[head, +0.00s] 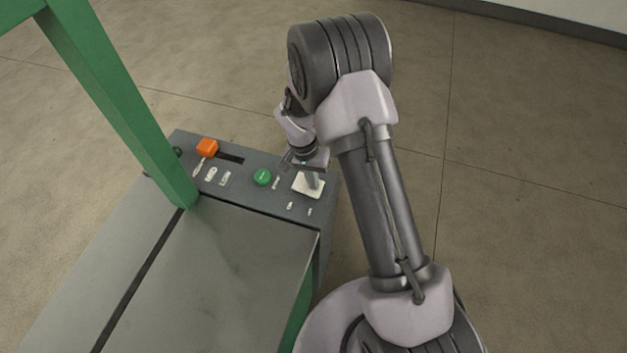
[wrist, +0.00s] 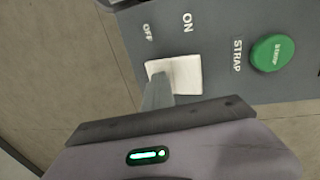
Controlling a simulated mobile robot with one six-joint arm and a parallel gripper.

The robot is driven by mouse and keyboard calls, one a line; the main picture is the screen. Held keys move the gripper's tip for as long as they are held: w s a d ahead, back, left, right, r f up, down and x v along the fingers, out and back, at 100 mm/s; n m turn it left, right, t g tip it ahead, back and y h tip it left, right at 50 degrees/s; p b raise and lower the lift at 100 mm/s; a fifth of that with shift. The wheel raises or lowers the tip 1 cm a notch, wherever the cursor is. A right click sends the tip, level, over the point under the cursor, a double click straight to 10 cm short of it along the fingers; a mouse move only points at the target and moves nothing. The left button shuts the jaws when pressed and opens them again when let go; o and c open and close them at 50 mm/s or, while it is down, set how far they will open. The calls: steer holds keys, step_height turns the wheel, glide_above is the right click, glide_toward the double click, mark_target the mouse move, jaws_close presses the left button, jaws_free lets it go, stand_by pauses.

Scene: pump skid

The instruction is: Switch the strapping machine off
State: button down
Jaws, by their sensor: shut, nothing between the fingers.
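The strapping machine's control panel (head: 243,202) has a white switch plate (head: 300,188) near its right end. The plate also shows in the wrist view (wrist: 189,73), with the printed words OFF and ON beside it, OFF on the left. My gripper (head: 314,184) is shut and empty, with its fingers over the plate. In the wrist view the grey fingers (wrist: 160,82) cover the plate's lower left part. I cannot tell whether they touch it. The switch's position is not clear.
A green STRAP button (wrist: 272,53) is right of the plate in the wrist view. An orange knob (head: 207,147) sits by a dark slot further left on the panel. A green frame post (head: 125,105) rises beside the panel. The floor right of my arm is clear.

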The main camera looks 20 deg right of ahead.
steer(key=shift+w+a, duration=0.45)
steer(key=shift+a, duration=0.4)
steer(key=shift+d+r, duration=0.1)
steer(key=shift+r, duration=0.1)
step_height(320, 180, up, 17)
steer(key=w+a+p, duration=0.1)
steer(key=a+p, duration=0.1)
steer(key=p, duration=0.1)
steer(key=shift+w+a+p, duration=0.15)
steer(key=shift+w+p, duration=0.1)
steer(key=shift+p, duration=0.1)
steer(key=h+b, duration=0.1)
steer(key=b, duration=1)
glide_toward(298, 182)
steer(key=shift+g, duration=0.3)
steer(key=s+d+f, duration=0.1)
steer(key=f, duration=0.1)
steer(key=s+d+f, duration=0.1)
steer(key=d+f, duration=0.1)
steer(key=s+d+f, duration=0.1)
steer(key=d+f, duration=0.1)
steer(key=f, duration=0.1)
steer(key=shift+d, duration=0.1)
